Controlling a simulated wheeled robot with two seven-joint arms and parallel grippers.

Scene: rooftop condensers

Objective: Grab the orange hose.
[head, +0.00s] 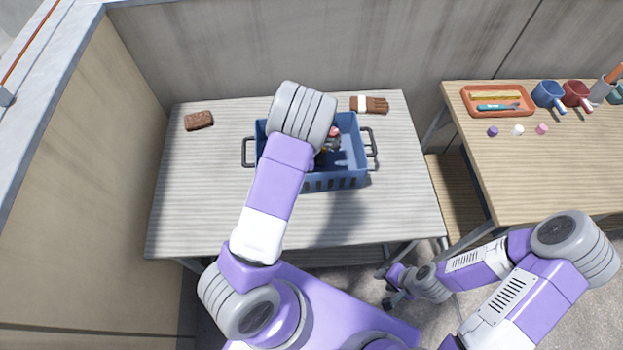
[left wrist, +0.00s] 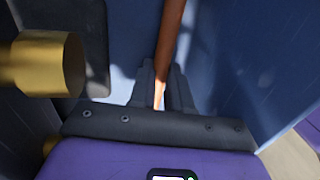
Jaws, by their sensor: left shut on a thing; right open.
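The orange hose (left wrist: 172,35) runs up from between my left gripper's fingers (left wrist: 160,90) in the left wrist view. The fingers are shut on it, inside the blue crate (head: 335,182). In the head view my left arm covers much of the crate and hides that gripper and most of its contents. A small reddish piece shows in the crate beside my arm, too small to identify. My right gripper (head: 390,288) is open and low, in front of the gap between the tables, away from the crate.
A brass cylinder (left wrist: 45,63) stands close to my left gripper. The right table (head: 520,165) holds an orange tray (head: 470,107), mugs and small pieces. The grey table's front left is clear.

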